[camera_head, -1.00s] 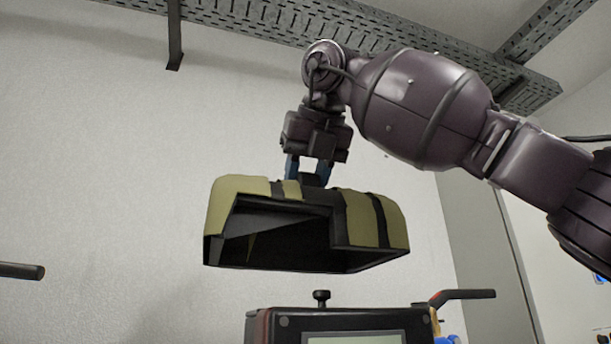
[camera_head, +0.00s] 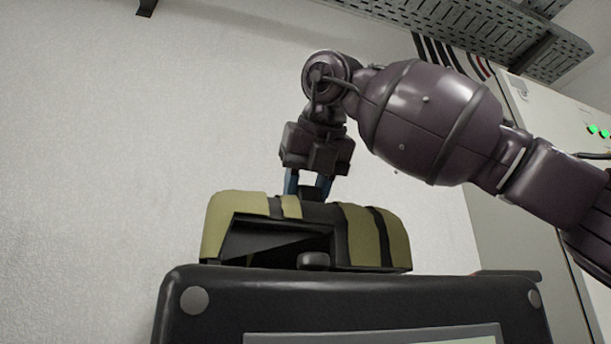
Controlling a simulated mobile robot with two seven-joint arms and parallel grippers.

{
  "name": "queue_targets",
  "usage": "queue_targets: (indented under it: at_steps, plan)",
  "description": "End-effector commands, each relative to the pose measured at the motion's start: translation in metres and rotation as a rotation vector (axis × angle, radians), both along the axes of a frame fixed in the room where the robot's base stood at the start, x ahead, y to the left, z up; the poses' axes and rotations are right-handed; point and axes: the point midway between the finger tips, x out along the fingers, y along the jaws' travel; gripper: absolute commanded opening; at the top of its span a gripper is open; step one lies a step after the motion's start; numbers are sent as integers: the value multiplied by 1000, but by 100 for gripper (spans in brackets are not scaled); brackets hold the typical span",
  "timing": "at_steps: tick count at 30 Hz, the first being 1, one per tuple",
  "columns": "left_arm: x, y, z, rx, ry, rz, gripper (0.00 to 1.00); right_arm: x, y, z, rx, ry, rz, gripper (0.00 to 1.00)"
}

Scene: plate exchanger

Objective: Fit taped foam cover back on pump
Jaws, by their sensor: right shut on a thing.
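The foam cover (camera_head: 374,231) is yellowish with dark tape bands and a hollow dark underside that faces me. My right gripper (camera_head: 308,187) is shut on the top of the cover, with its blue fingers at the cover's upper middle. The cover hangs roughly level. Its lower edge is hidden behind a dark box with a screen (camera_head: 225,288) in the foreground, and the box's top knob (camera_head: 314,260) overlaps the cover's opening. No pump can be made out; what lies below the cover is hidden. My left gripper is not in view.
The dark box fills the lower middle, close to me. A pale wall (camera_head: 100,150) lies behind. A perforated cable tray (camera_head: 500,32) runs along the top right. A grey cabinet (camera_head: 560,130) with green lights stands at the right.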

Motion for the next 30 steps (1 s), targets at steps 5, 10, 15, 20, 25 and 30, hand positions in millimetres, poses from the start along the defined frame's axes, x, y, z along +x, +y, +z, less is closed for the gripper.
queue_targets:
  at_steps: [5, 10, 15, 20, 25, 30]
  plan:
    - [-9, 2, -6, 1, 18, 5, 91, 0, -1, -33, -1, 0, 1, 0]
    - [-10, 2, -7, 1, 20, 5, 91, 0, -1, -67, -1, 0, 1, 0]
    - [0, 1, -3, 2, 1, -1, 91, -1, -1, -92, -1, -3, 1, 0]
    - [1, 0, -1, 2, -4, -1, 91, 0, 0, -106, 0, -1, 1, 0]
    - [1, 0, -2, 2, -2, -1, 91, -1, 0, -109, 1, -2, 0, 0]
    - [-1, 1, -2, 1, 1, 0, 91, -1, 0, -109, 1, -2, 0, 0]
